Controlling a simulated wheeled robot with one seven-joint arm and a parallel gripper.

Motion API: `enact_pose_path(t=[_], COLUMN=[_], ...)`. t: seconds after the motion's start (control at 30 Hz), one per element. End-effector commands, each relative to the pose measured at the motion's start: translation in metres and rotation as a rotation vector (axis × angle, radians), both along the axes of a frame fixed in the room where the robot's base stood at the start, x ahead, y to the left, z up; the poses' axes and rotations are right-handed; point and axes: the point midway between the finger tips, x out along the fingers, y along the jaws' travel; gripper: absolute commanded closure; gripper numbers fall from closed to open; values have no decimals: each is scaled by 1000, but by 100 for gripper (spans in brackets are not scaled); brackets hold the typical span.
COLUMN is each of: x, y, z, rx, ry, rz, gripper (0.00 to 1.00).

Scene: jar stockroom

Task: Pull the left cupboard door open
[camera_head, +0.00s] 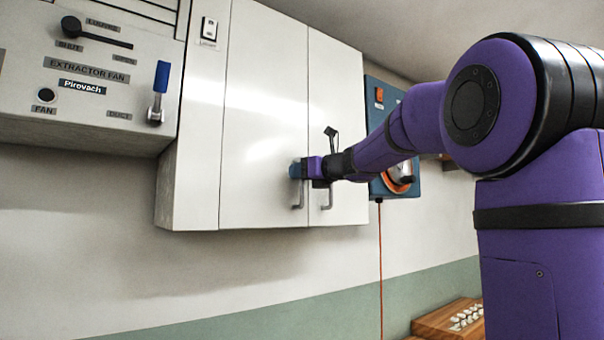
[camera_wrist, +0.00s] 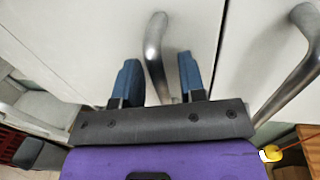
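The white wall cupboard has a left door (camera_head: 262,120) and a right door (camera_head: 335,110), both flush in the head view. The left door's metal handle (camera_head: 299,196) hangs near its lower right edge, and the wrist view shows it (camera_wrist: 154,45) between my two blue fingers. My gripper (camera_head: 295,170) is at the left door, at the handle's upper part. In the wrist view my gripper (camera_wrist: 158,78) is open, with a gap on both sides of the handle. The right door's handle (camera_head: 327,196) is just to the right, also in the wrist view (camera_wrist: 300,70).
An extractor fan panel (camera_head: 90,75) with levers is on the wall to the left. A blue box (camera_head: 380,100) with an orange cable is right of the cupboard. A wooden tray (camera_head: 450,318) stands low at right. The wall below the cupboard is clear.

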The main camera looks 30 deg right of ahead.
Motion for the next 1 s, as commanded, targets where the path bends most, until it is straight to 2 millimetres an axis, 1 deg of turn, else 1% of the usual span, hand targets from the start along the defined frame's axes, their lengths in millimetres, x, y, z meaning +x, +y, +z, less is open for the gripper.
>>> enact_pose_path(t=[0.17, 0.2, 0.27, 0.3, 0.33, 0.37, 0.57, 0.73, 0.87, 1.0], x=[0, 0, 0, 0, 0, 0, -1, -6, -17, -34], y=[0, 0, 0, 0, 0, 0, 0, 1, 4, 9], z=[0, 0, 0, 0, 0, 0, 0, 0, 0, 1], rx=[0, 0, 0, 0, 0, 0, 0, 0, 0, 0], ry=[0, 0, 0, 0, 0, 0, 0, 0, -1, -2], rz=[0, 0, 0, 0, 0, 0, -2, -27, -76, -153], gripper=[62, 67, 81, 90, 97, 100, 100, 100, 100, 100])
